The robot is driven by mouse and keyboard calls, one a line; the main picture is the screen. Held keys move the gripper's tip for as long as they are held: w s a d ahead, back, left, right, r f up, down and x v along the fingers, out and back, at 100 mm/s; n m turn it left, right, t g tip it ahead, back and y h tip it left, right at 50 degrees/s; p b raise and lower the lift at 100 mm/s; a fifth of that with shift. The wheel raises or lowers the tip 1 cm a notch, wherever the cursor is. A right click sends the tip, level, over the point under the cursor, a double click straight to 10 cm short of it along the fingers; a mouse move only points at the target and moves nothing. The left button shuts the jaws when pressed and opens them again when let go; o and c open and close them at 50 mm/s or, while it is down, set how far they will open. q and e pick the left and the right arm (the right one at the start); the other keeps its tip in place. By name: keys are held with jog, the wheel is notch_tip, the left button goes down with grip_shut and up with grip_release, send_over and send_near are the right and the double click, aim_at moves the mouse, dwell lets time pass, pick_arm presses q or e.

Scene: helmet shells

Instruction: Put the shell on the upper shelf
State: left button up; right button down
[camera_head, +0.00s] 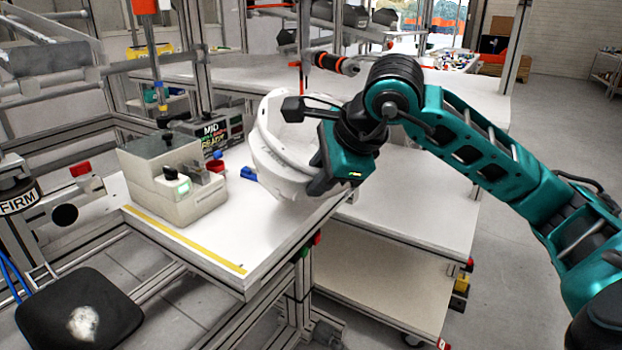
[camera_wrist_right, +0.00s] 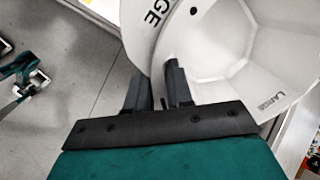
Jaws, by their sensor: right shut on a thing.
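The white helmet shell (camera_head: 270,150) is held tilted above the right end of the white workbench in the head view. My right gripper (camera_head: 316,180) is shut on its rim. The right wrist view shows the shell's pale hollow inside (camera_wrist_right: 245,55), lettered "LARGE", with its rim between the two dark fingers (camera_wrist_right: 160,88). A rack beside the bench has a white upper shelf (camera_head: 418,212) and a lower shelf (camera_head: 385,290); the visible part of the upper one is bare. My forearm hides some of it. My left gripper does not show in the head view.
A beige machine (camera_head: 170,178) and a dark box (camera_head: 222,132) stand on the workbench (camera_head: 255,232). A blue part (camera_head: 249,173) lies near the shell. A black stool (camera_head: 78,312) is at the lower left.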

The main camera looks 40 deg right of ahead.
aim_at(306, 198)
jog(key=shift+w+a, duration=0.15)
jog(key=shift+w, duration=0.75)
jog(key=shift+f+b, duration=0.45)
jog(key=shift+f, duration=1.25)
jog(key=shift+f, duration=0.15)
jog(key=c, duration=1.5)
grip_release()
jog(key=shift+f, duration=0.15)
jog(key=o, duration=0.5)
